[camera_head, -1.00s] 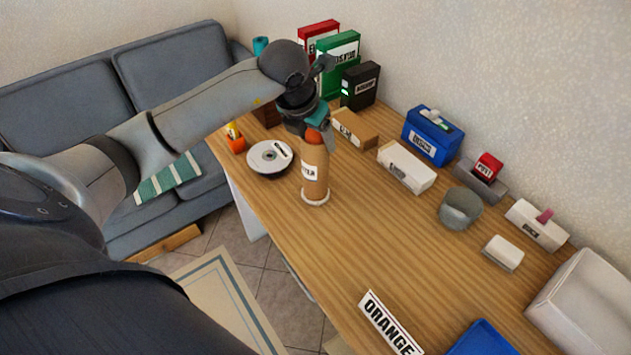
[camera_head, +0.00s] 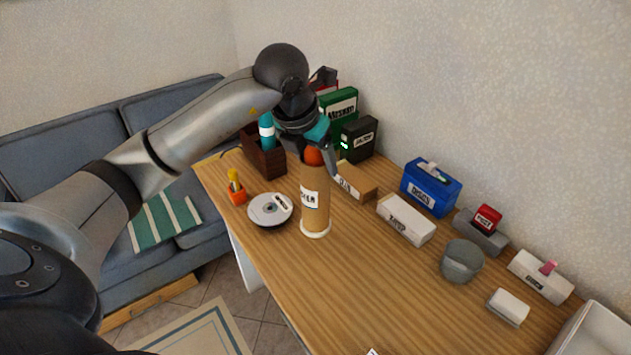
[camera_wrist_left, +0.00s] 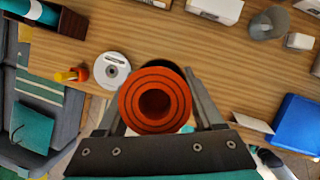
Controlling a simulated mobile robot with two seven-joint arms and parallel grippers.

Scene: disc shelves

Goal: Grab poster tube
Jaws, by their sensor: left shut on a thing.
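The poster tube (camera_head: 315,205) is a tall brown cylinder with a white label, a pale base ring and an orange top end. Whether the base touches the desk is hard to tell. My right gripper is not in view.
Close by stand a disc stack (camera_head: 270,209), an orange pen cup (camera_head: 236,188), a brown box (camera_head: 357,181) and a white box (camera_head: 406,219). A blue box (camera_head: 431,187), a grey cup (camera_head: 461,261) and green and black binders line the wall side. The desk's front middle is clear.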

